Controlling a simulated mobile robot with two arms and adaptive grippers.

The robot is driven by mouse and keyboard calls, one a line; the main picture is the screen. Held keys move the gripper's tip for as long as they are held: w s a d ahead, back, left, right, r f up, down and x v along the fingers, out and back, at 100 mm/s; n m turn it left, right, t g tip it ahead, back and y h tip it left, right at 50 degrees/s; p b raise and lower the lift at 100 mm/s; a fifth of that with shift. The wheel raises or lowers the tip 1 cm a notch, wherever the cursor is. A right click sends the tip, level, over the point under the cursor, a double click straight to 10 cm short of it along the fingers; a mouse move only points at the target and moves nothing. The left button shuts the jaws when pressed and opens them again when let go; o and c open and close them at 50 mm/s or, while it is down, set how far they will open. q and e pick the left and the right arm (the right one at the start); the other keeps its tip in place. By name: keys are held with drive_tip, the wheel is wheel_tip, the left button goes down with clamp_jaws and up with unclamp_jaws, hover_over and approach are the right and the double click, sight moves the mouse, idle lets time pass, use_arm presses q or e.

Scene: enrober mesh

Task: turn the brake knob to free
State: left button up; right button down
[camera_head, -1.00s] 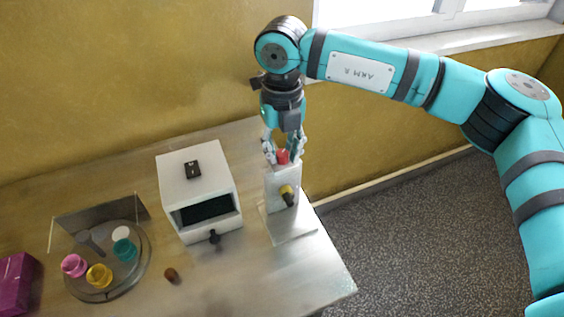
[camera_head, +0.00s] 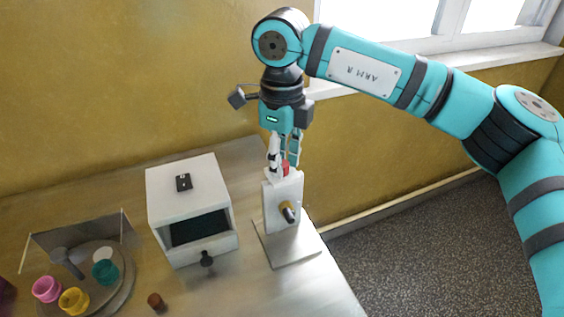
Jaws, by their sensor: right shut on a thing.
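A white post (camera_head: 276,205) stands upright on a flat square plate (camera_head: 293,249) near the table's right edge. A red knob (camera_head: 285,168) sits on top of the post. Which of the two knobs is the brake knob, I cannot tell. My left gripper is not in view.
A white box (camera_head: 185,190) with a dark front opening and a black front knob (camera_head: 207,259) stands left of the post. A round tray (camera_head: 120,296) with pink, yellow and teal cups is at lower left. A small brown piece (camera_head: 156,301) lies on the table.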

drive_tip(key=shift+r+n, duration=0.1)
drive_tip(key=shift+n, duration=0.2)
idle(0.4)
drive_tip(key=c, duration=1.1)
unclamp_jaws()
drive_tip(key=shift+o, duration=0.2)
wheel_tip(320, 180, up, 12)
